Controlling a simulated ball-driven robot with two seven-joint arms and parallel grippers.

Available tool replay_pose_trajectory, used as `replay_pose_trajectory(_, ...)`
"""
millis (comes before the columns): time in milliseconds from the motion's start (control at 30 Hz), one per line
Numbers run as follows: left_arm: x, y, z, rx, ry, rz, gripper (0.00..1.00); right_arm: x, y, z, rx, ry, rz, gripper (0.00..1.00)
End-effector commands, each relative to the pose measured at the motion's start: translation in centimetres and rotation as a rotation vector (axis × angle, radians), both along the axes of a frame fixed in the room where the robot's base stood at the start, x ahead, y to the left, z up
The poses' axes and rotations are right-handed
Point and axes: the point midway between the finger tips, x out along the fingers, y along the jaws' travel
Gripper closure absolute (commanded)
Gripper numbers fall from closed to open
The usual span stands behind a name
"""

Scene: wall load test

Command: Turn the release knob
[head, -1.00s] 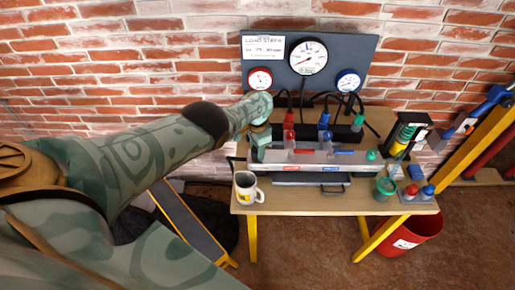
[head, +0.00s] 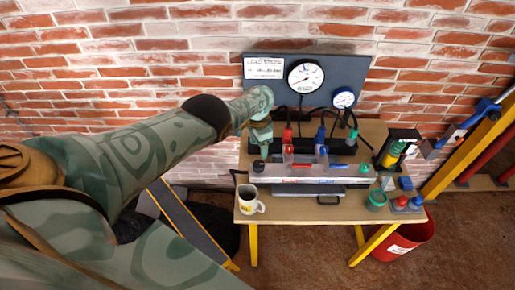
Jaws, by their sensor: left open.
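A grey pump unit (head: 325,172) with red and blue levers sits on a wooden table against the brick wall. A black knob (head: 258,166) shows at its left end and a green knob (head: 364,168) at its right end; no readable label tells which is the release knob. My left gripper (head: 263,150) is open and points down at the unit's left end, just above and behind the black knob. Its fingers are small, and I cannot tell whether they touch anything. My right gripper is not in view.
A mug (head: 249,200) stands at the table's front left, close to the black knob. A gauge panel (head: 331,68) stands behind, partly covered by my left arm. A green jar (head: 376,200) and small coloured parts are at right. A red bucket (head: 402,240) is on the floor.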

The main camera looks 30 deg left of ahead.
Motion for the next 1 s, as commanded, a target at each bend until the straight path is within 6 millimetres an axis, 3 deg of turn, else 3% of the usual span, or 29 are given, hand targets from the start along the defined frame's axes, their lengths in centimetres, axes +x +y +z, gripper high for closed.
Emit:
replay_pose_trajectory(33, 0.0, 0.0, 2.2, -0.001, -0.001, 0.000, 0.37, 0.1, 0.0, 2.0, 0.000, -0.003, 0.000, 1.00)
replay_pose_trajectory(300, 0.0, 0.1, 6.0, -0.001, 0.001, 0.001, 0.37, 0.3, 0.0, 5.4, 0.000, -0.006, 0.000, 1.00)
replay_pose_trajectory(1000, 0.0, 0.1, 6.3, 0.002, 0.000, -0.001, 0.37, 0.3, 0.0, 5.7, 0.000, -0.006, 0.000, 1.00)
